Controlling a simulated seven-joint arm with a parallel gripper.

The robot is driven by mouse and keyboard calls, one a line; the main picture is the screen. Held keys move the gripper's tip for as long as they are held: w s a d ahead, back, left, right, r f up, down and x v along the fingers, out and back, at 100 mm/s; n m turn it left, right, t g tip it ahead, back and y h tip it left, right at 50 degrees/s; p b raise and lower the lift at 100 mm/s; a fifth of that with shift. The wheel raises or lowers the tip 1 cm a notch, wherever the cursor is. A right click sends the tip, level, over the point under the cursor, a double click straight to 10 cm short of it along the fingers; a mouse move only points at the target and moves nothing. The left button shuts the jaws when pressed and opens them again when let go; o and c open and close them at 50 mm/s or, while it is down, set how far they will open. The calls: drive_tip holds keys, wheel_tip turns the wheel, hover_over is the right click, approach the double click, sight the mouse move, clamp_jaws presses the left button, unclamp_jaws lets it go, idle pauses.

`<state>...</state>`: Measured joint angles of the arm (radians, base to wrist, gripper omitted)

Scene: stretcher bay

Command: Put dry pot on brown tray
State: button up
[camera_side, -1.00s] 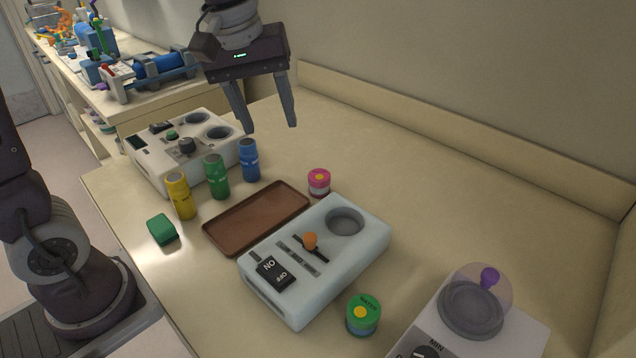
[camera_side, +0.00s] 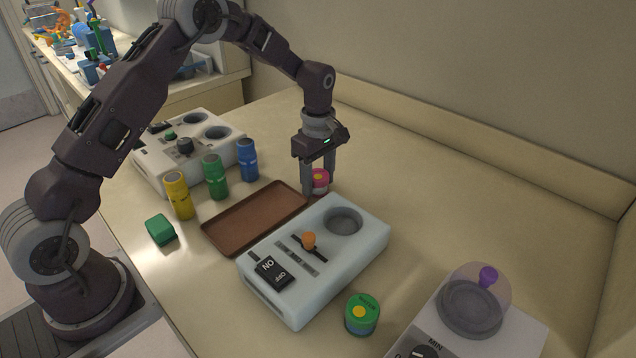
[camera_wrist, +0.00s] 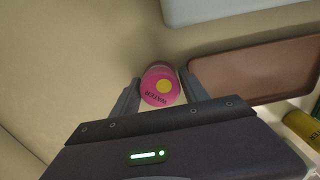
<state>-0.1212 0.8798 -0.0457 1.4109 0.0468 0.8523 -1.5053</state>
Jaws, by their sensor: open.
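A small pot with a pink lid and yellow dot (camera_side: 320,176) stands on the bench behind the brown tray's right end; in the wrist view the lid (camera_wrist: 158,88) bears lettering that seems to read WATER. My gripper (camera_side: 319,188) is open and lowered over this pot, one finger on each side; whether the fingers touch it I cannot tell. A second pot with a green lid and yellow dot (camera_side: 362,314) stands at the front; its lettering is too small to read surely. The brown tray (camera_side: 254,217) is empty and also shows in the wrist view (camera_wrist: 255,72).
A white device with an orange knob (camera_side: 314,258) stands right of the tray. Yellow (camera_side: 179,196), green (camera_side: 215,177) and blue (camera_side: 247,160) cylinders and a green block (camera_side: 161,230) are left of it. A domed device (camera_side: 474,305) is front right. The back right is clear.

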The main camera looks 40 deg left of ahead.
sight(317, 174)
clamp_jaws()
drive_tip(key=shift+r, duration=0.3)
wheel_tip(317, 174, up, 9)
drive_tip(key=shift+s+a, duration=0.1)
drive_tip(key=s+a+n, duration=0.3)
drive_tip(key=s+n, duration=0.6)
drive_tip(key=s, duration=0.6)
drive_tip(key=f, duration=0.8)
drive_tip(key=shift+a+f, duration=0.2)
drive_tip(key=shift+f, duration=0.2)
